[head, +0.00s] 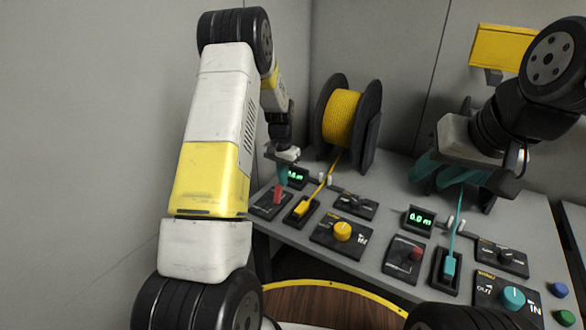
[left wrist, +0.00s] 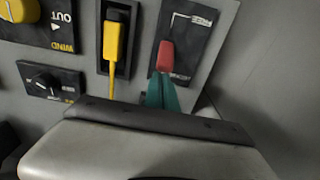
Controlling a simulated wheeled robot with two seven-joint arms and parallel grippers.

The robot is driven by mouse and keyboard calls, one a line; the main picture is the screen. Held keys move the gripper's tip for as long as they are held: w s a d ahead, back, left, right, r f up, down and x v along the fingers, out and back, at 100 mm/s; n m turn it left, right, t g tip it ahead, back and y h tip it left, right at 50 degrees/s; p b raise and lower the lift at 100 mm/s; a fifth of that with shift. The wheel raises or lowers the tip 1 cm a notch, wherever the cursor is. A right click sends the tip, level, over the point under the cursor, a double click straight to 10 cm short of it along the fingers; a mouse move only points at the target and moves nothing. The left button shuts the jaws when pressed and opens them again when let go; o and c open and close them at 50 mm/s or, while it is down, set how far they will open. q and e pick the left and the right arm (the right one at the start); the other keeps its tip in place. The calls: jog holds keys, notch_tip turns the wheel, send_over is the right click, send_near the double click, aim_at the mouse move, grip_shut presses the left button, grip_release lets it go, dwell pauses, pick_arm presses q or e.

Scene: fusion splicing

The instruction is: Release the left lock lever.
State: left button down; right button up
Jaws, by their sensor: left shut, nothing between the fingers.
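The left lock lever is a red handle (head: 278,194) on a small dark plate (head: 265,209) at the table's left end. In the left wrist view the red handle (left wrist: 166,56) is at upper centre on its dark plate with white markings. My left gripper (head: 283,178) points down just above and behind it, with its teal fingers shut and empty. In the left wrist view the fingertips (left wrist: 165,84) meet the near end of the handle; I cannot tell whether they touch. My right gripper (head: 465,140) is at the right, its fingers not clearly distinguishable from the teal behind.
A yellow connector (head: 303,207) sits in a slot beside the lever, its cable running to a yellow spool (head: 343,120). A yellow knob (head: 342,230), a second red lever (head: 415,252), a teal connector (head: 449,262) and a teal knob (head: 513,297) are farther right. A wall stands at left.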

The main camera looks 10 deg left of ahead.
aim_at(279, 185)
pick_arm(q)
jog(key=shift+s+a+r+t+h, duration=0.15)
jog(key=shift+s+a+r+t, duration=0.05)
jog(key=shift+s+t, duration=0.3)
jog(key=shift+s+a+r+t+h, duration=0.15)
jog(key=shift+s+t, duration=0.25)
jog(key=shift+t, duration=0.1)
jog(key=shift+s+a, duration=0.15)
jog(key=shift+s, duration=0.35)
jog(key=shift+s+r, duration=0.1)
jog(key=shift+s, duration=0.1)
jog(key=shift+w, duration=0.1)
pick_arm(e)
jog(key=shift+s+a, duration=0.1)
jog(key=shift+s, duration=0.25)
pick_arm(q)
jog(key=shift+v, duration=0.8)
jog(key=shift+w, duration=0.2)
